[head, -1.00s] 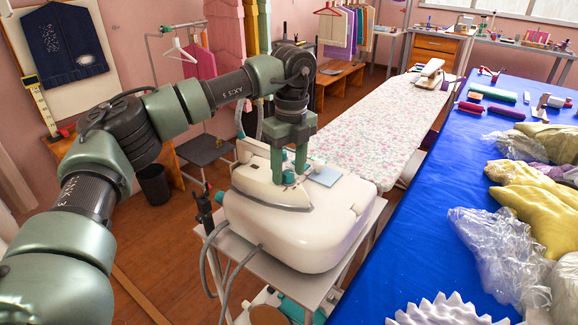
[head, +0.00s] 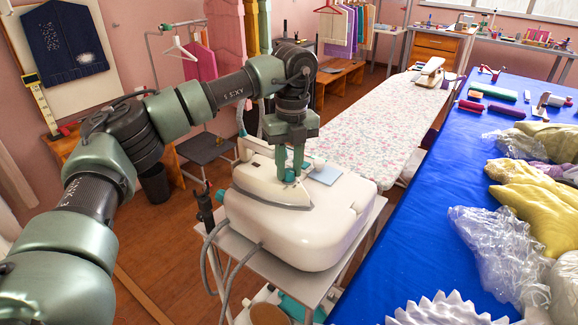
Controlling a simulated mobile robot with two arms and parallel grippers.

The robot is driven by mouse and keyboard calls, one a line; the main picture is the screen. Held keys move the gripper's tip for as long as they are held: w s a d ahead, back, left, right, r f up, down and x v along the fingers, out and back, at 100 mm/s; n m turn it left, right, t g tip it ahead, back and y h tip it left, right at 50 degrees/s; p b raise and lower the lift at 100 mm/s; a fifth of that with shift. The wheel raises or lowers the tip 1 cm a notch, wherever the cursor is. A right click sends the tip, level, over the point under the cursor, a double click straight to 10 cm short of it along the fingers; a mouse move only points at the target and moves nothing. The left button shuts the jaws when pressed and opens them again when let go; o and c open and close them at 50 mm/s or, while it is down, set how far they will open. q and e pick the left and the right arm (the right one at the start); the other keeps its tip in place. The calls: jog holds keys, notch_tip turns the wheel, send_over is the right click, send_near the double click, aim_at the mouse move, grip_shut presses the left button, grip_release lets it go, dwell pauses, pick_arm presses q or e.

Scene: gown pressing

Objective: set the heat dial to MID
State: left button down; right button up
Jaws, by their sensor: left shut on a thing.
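The white steam station (head: 325,225) stands on a small grey cart, with a white iron (head: 262,188) resting on its top. My left gripper (head: 290,173) points down at the iron and is shut on the small teal heat dial (head: 290,177). The fingers hide much of the dial. Its marks and pointer are too small to read, so I cannot tell its setting. My right gripper is not in view.
The floral ironing board (head: 365,130) extends behind the station. The blue table (head: 405,235) on the right holds plastic-wrapped cloth (head: 540,190). Grey hoses (head: 212,262) hang at the cart's left.

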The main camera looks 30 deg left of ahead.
aim_at(290, 170)
pick_arm(q)
jog(key=c, duration=1.1)
grip_release()
jog(key=shift+c, duration=0.2)
jog(key=shift+w+d+r+b, duration=0.1)
jog(key=shift+r+b, duration=0.2)
jog(key=shift+r, duration=1.65)
jog(key=shift+w+r+b, duration=0.1)
jog(key=shift+r+b, duration=0.2)
jog(key=shift+r, duration=1.65)
